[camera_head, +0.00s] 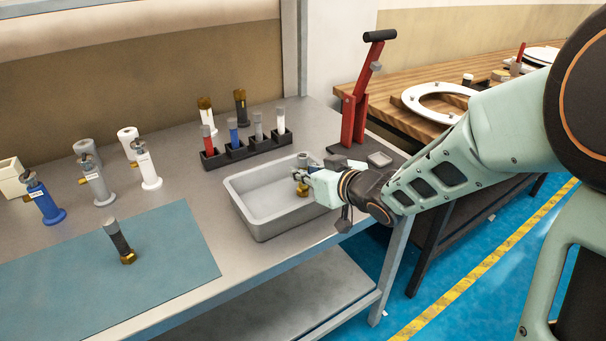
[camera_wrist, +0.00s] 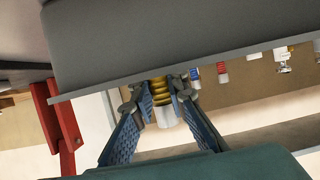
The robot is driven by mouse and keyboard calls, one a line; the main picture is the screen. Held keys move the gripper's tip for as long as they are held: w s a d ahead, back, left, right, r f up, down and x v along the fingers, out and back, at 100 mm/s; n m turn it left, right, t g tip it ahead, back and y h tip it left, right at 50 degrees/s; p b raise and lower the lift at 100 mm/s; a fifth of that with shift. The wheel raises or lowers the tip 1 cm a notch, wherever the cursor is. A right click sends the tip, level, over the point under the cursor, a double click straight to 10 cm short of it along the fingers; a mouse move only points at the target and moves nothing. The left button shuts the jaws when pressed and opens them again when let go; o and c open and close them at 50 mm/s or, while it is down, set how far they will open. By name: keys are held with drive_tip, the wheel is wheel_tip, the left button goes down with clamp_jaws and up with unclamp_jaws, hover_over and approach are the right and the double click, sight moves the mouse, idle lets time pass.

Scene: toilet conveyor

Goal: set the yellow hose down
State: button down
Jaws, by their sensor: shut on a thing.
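The yellow hose, a short gold ribbed piece with a pale grey end, shows in the wrist view (camera_wrist: 161,93) between my gripper's fingers. My gripper (camera_wrist: 163,98) is shut on it. In the head view my gripper (camera_head: 301,176) is at the right end of the grey tray (camera_head: 243,196), with the hose (camera_head: 302,188) upright in it. My fingers hide part of the hose. I cannot tell whether its lower end touches the tray floor.
A black rack (camera_head: 246,151) with several coloured pieces stands behind the tray. A red lever press (camera_head: 354,110) stands at the back right. A dark cylinder with a brass base (camera_head: 119,241) is on the teal mat (camera_head: 62,273). Several valve-like fittings stand at left. The rest of the tray looks empty.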

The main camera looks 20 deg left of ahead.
drive_tip(key=shift+f, duration=0.25)
drive_tip(key=c, duration=1.9)
unclamp_jaws()
drive_tip(key=shift+r, duration=0.1)
drive_tip(key=shift+s+d+r, duration=0.15)
drive_tip(key=shift+d+r, duration=0.1)
drive_tip(key=shift+r, duration=0.1)
drive_tip(key=p+v, duration=0.3)
drive_tip(key=v, duration=0.8)
drive_tip(key=shift+s+p, duration=0.2)
drive_tip(key=shift+p, duration=0.2)
